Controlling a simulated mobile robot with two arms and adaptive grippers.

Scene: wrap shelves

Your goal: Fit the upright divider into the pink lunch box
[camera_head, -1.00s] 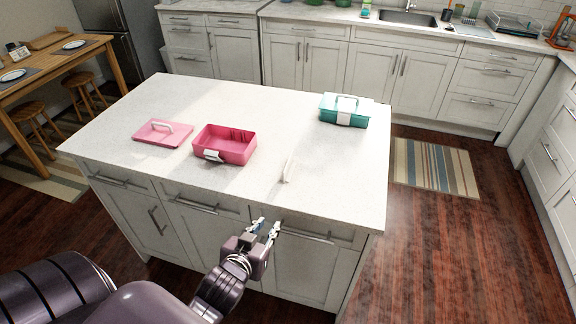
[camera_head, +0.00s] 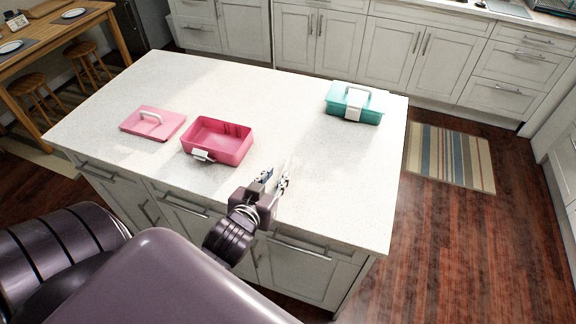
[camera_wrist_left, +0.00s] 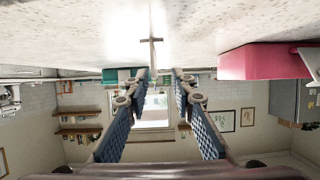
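The pink lunch box (camera_head: 232,154) stands open on the island counter, with its latch hanging at the front; it also shows at the right of the upside-down left wrist view (camera_wrist_left: 262,61). The thin white divider (camera_head: 291,164) stands upright on the counter, right of the box. In the left wrist view the divider (camera_wrist_left: 157,22) is seen nearly edge-on, ahead of my fingertips. My left gripper (camera_head: 275,179) is open and empty at the counter's front edge, close in front of the divider; its fingers (camera_wrist_left: 163,75) are apart. My right gripper is not in view.
The pink lid (camera_head: 151,125) with a pale handle lies left of the box. A closed teal lunch box (camera_head: 369,116) stands at the counter's back right. The bare white counter (camera_head: 330,190) is clear around the divider.

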